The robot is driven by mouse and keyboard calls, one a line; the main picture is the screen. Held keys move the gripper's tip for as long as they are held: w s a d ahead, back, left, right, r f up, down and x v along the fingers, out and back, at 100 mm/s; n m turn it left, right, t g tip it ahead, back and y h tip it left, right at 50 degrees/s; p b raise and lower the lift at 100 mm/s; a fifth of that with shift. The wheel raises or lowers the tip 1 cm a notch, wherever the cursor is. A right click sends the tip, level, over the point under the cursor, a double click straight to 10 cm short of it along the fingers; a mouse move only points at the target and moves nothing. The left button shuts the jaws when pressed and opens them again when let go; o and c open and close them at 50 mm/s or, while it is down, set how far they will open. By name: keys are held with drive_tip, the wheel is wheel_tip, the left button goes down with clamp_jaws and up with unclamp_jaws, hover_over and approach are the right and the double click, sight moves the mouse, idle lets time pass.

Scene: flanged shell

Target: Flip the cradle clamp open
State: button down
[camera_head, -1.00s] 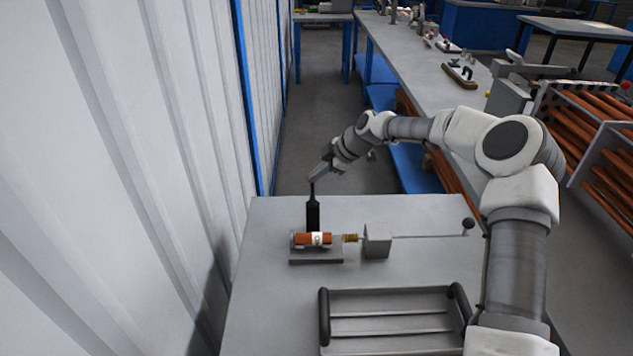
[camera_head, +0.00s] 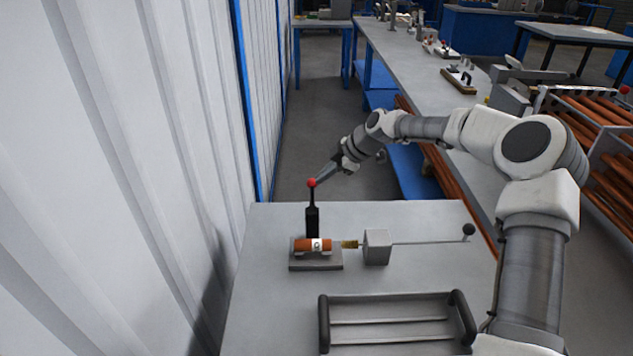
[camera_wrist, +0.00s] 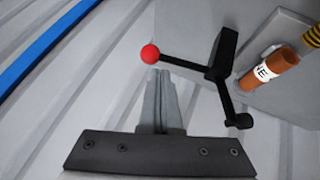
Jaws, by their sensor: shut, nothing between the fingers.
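The cradle clamp's black lever (camera_head: 312,199) stands upright with a red ball knob (camera_head: 312,183) on top. Its black post (camera_head: 312,222) rises behind an orange shell (camera_head: 303,245) with a white label, which lies in a grey cradle (camera_head: 316,265). In the wrist view the red knob (camera_wrist: 150,53) is just beyond my fingertips, and the clamp's black arm (camera_wrist: 223,52) is to the right. My gripper (camera_wrist: 160,72) is shut and empty. In the head view my gripper (camera_head: 322,178) is right beside the knob; whether they touch I cannot tell.
A brass threaded end (camera_head: 349,244) faces a grey block (camera_head: 377,247) with a long rod and black ball handle (camera_head: 468,230). A tray with dark handles (camera_head: 390,297) sits at the table's front. A corrugated white wall (camera_head: 150,150) stands close on the left.

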drive_tip(key=p+v, duration=0.1)
drive_tip(key=v, duration=1.3)
drive_tip(key=shift+r, duration=0.2)
drive_tip(key=shift+s, duration=0.15)
